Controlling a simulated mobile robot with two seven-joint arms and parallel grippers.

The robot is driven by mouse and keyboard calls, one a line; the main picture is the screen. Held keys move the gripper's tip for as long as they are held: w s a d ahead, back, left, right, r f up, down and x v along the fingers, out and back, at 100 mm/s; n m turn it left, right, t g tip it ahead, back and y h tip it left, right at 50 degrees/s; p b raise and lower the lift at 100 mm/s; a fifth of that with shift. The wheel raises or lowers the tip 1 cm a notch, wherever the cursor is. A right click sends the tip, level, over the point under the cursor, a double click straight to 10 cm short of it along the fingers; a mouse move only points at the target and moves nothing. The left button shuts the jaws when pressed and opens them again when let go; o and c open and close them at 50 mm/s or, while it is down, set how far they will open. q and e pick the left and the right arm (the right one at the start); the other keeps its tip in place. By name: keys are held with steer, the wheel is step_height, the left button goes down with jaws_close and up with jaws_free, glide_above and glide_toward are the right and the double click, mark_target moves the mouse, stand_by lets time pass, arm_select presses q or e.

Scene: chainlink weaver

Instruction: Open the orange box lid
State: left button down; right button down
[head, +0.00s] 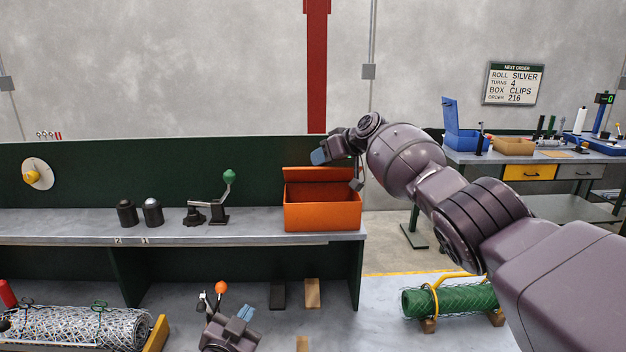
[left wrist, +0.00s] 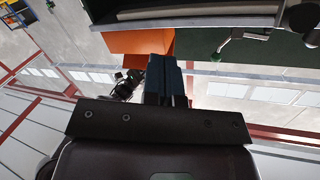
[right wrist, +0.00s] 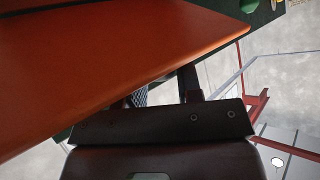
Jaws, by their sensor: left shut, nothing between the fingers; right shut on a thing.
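The orange box (head: 322,218) stands at the right end of the grey workbench. Its lid (head: 312,175) is raised at the back of the box, and the box's opening shows in front of it. My right gripper (head: 342,170) is at the lid's right part, shut on the lid. In the right wrist view the orange lid (right wrist: 110,65) fills the upper left and partly hides the fingers (right wrist: 165,92). My left gripper (head: 245,312) is shut and empty, low in front of the bench. In the left wrist view its fingers (left wrist: 166,80) are together, with the orange box (left wrist: 135,42) beyond.
A green-knobbed lever device (head: 218,205) and two dark cylinders (head: 140,213) stand on the bench (head: 260,225) left of the box. A wire mesh roll (head: 80,325) lies low at left, a green roll (head: 450,300) on the floor at right. A second bench (head: 520,158) stands behind.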

arm_select(q)
steer(key=w+d+r+m+h, duration=0.2)
steer(key=w+d+r+m, duration=0.4)
steer(key=d+r+m, duration=0.3)
arm_select(e)
steer(key=shift+d+f, duration=0.1)
steer(key=shift+d, duration=0.1)
steer(key=shift+f, duration=0.1)
arm_select(q)
steer(key=m+t+y, duration=0.3)
steer(key=m+y, duration=0.4)
steer(key=m, duration=1.3)
glide_toward(312, 171)
steer(key=w+f, duration=0.3)
steer(key=w, duration=0.1)
steer(key=w+r, duration=0.1)
steer(key=r, duration=0.1)
steer(key=shift+w+r, duration=0.25)
steer(key=shift+w, duration=0.15)
steer(key=shift+w+r, duration=0.35)
steer(key=shift+r, duration=0.15)
arm_select(e)
steer(key=shift+f, duration=0.1)
